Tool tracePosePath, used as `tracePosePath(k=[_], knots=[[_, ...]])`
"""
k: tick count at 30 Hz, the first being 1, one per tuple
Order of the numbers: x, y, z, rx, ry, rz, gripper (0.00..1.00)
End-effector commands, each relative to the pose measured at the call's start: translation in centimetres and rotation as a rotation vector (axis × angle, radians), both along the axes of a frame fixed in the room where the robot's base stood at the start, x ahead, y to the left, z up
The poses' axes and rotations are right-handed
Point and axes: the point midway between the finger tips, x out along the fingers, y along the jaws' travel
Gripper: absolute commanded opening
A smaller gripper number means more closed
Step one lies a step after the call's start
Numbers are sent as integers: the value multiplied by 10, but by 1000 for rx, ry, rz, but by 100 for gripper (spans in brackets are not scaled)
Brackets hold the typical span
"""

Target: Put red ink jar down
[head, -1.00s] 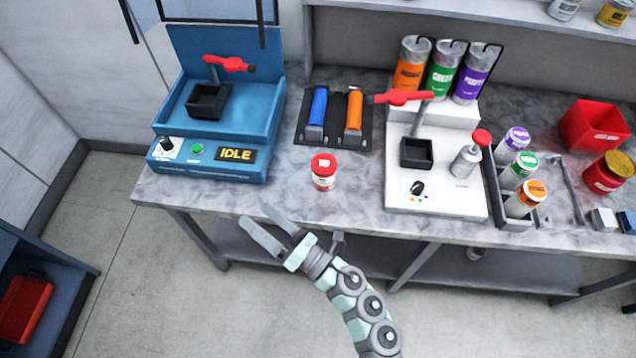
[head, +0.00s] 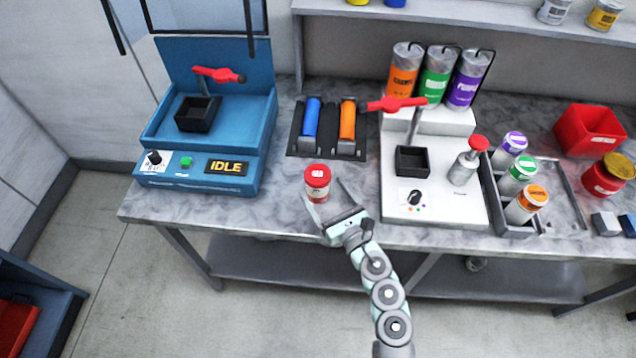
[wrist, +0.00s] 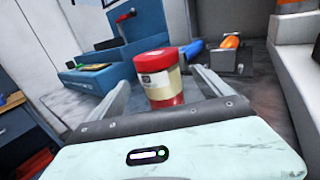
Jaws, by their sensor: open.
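The red ink jar (head: 317,186), with a red lid and a pale label, stands upright on the marble-patterned tabletop between the blue machine and the white station. My gripper (head: 327,193) is open at the table's front edge, with its fingers reaching toward the jar. In the wrist view the jar (wrist: 160,80) is upright between the lines of the two spread fingers (wrist: 160,95), with a gap visible on each side. The palm hides part of the jar's base there.
The blue machine (head: 205,140) reading IDLE is at left. A dark rack (head: 328,150) with blue and orange rollers lies behind the jar. The white station (head: 435,205), a rack of small jars (head: 500,215) and a red bin (head: 590,130) are to the right.

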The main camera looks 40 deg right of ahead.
Motion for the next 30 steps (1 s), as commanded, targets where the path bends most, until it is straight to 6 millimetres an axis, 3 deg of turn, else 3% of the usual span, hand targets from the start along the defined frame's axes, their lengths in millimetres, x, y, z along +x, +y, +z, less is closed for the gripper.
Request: tracePosePath(k=[7,17,30], knots=[[31,-10,4,1,-2,-1,90],[37,-11,2,0,-1,0,90],[37,-11,2,1,-1,0,54]])
